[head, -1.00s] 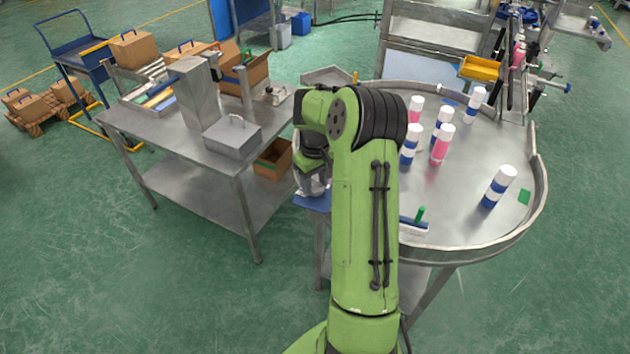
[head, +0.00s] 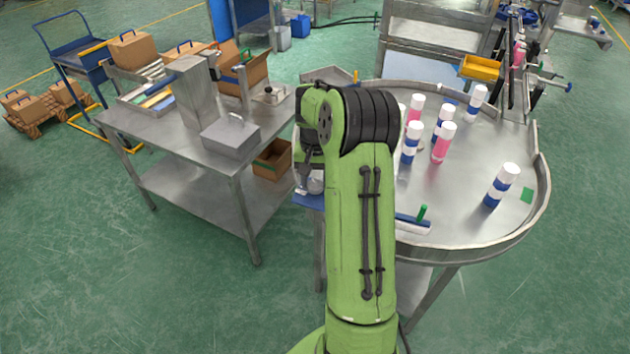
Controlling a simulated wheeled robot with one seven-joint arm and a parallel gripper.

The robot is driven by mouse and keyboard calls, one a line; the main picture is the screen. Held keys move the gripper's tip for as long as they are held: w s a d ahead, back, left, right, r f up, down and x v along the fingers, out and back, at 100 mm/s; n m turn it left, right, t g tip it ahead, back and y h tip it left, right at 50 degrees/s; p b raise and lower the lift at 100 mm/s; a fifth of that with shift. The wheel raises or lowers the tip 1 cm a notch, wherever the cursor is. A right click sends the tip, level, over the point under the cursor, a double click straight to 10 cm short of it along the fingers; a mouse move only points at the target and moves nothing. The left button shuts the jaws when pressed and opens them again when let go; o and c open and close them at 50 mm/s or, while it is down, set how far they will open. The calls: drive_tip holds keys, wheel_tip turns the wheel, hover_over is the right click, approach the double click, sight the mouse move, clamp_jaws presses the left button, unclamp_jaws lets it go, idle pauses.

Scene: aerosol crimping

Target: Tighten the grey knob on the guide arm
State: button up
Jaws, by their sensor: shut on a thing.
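My arm stands in the middle of the head view and covers the near left part of the round steel table (head: 465,215).
A brush with a green handle (head: 421,215) lies near the table's front. A small blue shelf (head: 309,202) is left of my arm. A steel workbench (head: 180,148) with a grey lidded box (head: 231,137) stands further left. A yellow bin (head: 481,68) is behind the table.

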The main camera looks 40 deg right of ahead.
sight(316, 184)
drive_tip(key=m+b, duration=0.1)
drive_tip(key=m, duration=0.4)
drive_tip(key=shift+m+b, duration=0.8)
drive_tip(key=shift+m, duration=1.5)
drive_tip(key=o, duration=1.1)
drive_tip(key=shift+c, duration=0.2)
wheel_tip(316, 184, up, 16)
drive_tip(key=p, duration=0.3)
drive_tip(key=shift+f, duration=0.1)
